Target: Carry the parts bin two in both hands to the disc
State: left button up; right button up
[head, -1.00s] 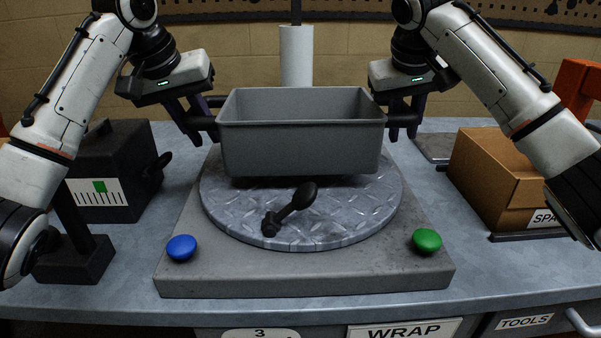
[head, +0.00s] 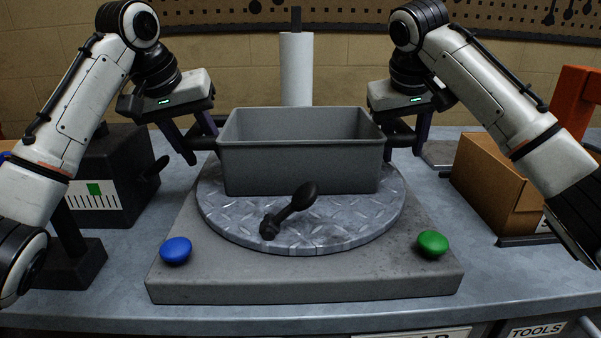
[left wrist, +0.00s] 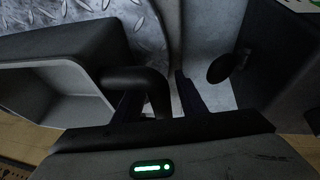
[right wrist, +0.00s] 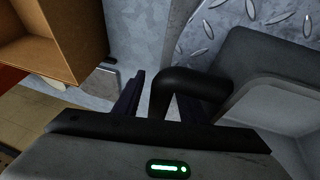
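The grey parts bin (head: 300,168) sits level over the back half of the round metal disc (head: 345,225) and appears to rest on it. My left gripper (head: 200,143) is at the bin's left handle. In the left wrist view its fingers stand either side of the dark handle (left wrist: 155,88), with narrow gaps, so it looks open around it. My right gripper (head: 405,140) is at the right handle. In the right wrist view its fingers straddle that handle (right wrist: 185,85), with a gap on one side. The handle partly hides the other finger.
A black knobbed lever (head: 290,210) stands at the front of the disc. The grey base (head: 305,285) carries a blue button (head: 176,250) and a green button (head: 432,243). A black box (head: 110,180) is left, a cardboard box (head: 495,185) right, a white roll (head: 296,70) behind.

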jog(key=shift+r, duration=0.15)
pick_arm(q)
jog(key=v, duration=1.1)
jog(key=shift+s+r, duration=0.2)
jog(key=shift+r, duration=0.1)
pick_arm(e)
jog(key=v, duration=1.1)
jog(key=shift+s+a+r, duration=0.1)
jog(key=shift+s+r, duration=0.15)
jog(key=shift+r, duration=0.05)
